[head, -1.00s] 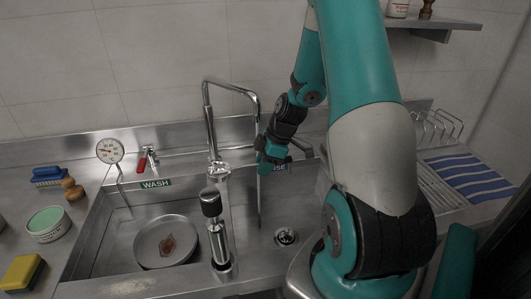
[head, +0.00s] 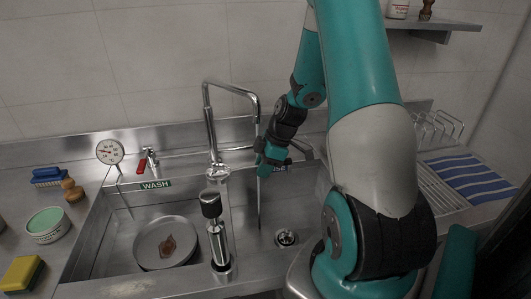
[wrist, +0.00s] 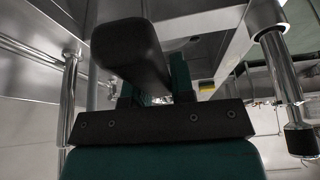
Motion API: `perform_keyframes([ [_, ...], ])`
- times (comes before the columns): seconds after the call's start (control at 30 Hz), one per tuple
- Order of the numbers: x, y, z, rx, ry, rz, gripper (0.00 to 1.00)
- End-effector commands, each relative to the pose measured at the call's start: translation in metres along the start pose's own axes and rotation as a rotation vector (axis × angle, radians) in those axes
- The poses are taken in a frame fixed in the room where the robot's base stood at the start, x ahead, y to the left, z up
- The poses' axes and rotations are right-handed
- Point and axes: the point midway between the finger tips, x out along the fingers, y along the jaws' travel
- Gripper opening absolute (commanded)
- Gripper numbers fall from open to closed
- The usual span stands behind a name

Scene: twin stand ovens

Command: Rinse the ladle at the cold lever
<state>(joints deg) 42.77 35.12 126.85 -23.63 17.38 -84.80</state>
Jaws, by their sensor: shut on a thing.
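My gripper (head: 268,166) hangs over the left edge of the right basin, by the spout. It is shut on a thick dark handle (wrist: 135,45), seen between the fingers in the wrist view; I take it for the ladle's handle. The ladle's bowl cannot be made out. The chrome tap (head: 207,125) arches over the sink, its spout end close beside my gripper. A red lever (head: 141,167) sits at the back wall above the WASH label. No cold lever shows clearly; the area behind my gripper and arm is hidden, including part of the right-hand label.
A black-topped chrome post (head: 218,240) stands at the sink front. A round pan (head: 165,262) lies in the left basin (head: 105,250). A dial thermometer (head: 110,151), brushes, a tub (head: 47,226) and a sponge (head: 22,271) are at left. A striped cloth (head: 475,178) lies right.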

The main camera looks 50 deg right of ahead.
Motion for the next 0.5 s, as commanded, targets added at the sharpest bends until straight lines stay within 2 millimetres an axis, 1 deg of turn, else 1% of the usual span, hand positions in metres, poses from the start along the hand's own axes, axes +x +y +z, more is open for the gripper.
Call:
perform_keyframes([
  [0.37, -0.0008, -0.0006, -0.0007, 0.0, 0.0, 0.0, 0.0],
  [0.5, -0.0069, -0.0079, -0.0071, -0.001, 0.0, -0.001, 0.0],
])
